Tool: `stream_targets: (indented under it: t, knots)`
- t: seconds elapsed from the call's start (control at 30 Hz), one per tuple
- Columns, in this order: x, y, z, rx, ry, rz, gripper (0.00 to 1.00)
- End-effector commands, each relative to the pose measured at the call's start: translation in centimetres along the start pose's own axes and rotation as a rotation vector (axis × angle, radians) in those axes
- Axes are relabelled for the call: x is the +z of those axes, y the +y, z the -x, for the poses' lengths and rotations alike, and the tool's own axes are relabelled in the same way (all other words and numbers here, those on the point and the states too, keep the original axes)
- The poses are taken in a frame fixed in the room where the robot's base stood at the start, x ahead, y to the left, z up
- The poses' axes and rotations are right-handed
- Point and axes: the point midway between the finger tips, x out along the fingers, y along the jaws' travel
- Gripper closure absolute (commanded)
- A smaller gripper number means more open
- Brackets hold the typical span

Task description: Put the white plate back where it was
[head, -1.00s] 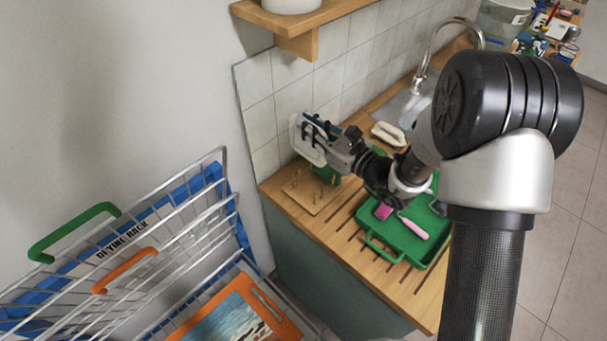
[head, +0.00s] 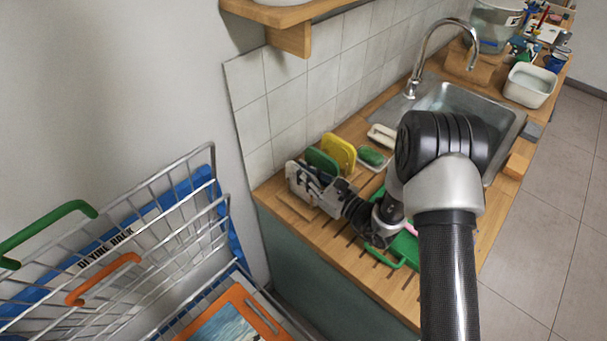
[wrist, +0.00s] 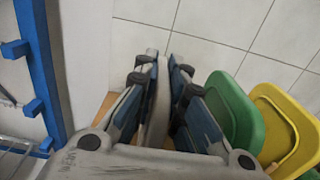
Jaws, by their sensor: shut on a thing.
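The white plate shows edge-on in the wrist view (wrist: 157,102), upright between the two blue-padded fingers of my gripper (wrist: 155,85). In the head view my gripper (head: 305,180) is shut on it, low over the wooden peg rack (head: 294,206) at the wall end of the counter. My gripper hides most of the plate there, and I cannot tell whether its lower edge touches the rack. A green plate (head: 322,162) and a yellow plate (head: 341,151) stand upright just beyond; both show right of my gripper in the wrist view.
A green tray (head: 403,252) lies on the counter under my arm. A small dish with a green scrubber (head: 371,156) and the sink (head: 455,102) lie further along. The drying rack (head: 150,230) stands to the left. A wooden shelf (head: 290,25) juts from the wall above.

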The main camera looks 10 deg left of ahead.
Motion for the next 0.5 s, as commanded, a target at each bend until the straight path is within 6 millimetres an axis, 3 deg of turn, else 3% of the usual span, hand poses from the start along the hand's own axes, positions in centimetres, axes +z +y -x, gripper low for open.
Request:
stream_targets:
  t: [0.27,0.3,0.5]
  knots:
    - [-0.17,-0.02,-0.01,0.000,-0.001,0.001,1.00]
    - [-0.21,0.00,0.00,0.000,0.000,0.000,0.88]
    - [-0.12,0.00,0.00,0.000,0.000,0.000,0.75]
